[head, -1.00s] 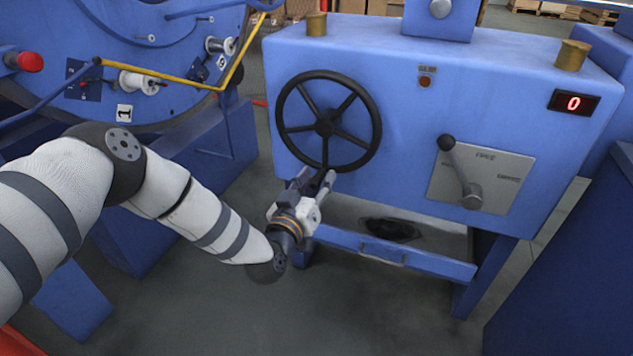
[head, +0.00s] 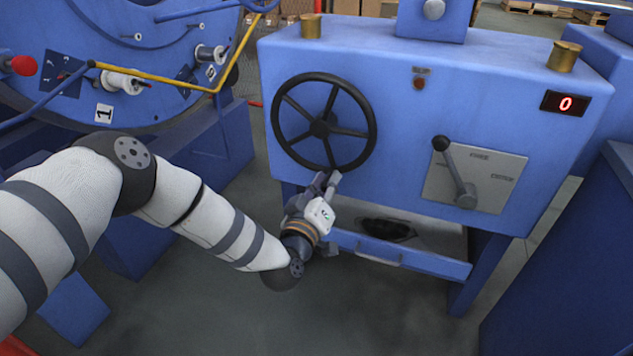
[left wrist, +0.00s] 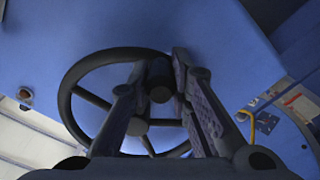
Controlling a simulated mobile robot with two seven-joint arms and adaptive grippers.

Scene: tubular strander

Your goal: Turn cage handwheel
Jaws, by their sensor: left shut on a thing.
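The cage handwheel (head: 370,120) is a black spoked wheel on the front of a blue machine housing. It also shows in the left wrist view (left wrist: 84,66), where its dark round grip (left wrist: 160,80) sits between the fingers. My left gripper (head: 327,182) is at the bottom of the rim, shut on the wheel's grip. In the left wrist view my left gripper (left wrist: 168,98) has one finger on each side of that grip. In the head view the gripper hides the grip. My right gripper is in neither view.
A lever (head: 455,172) on a grey plate and a red display (head: 565,103) reading 0 are right of the wheel. A blue drawer-like tray (head: 420,262) lies below. The blue cage (head: 150,60) with bobbins and yellow bar is at left.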

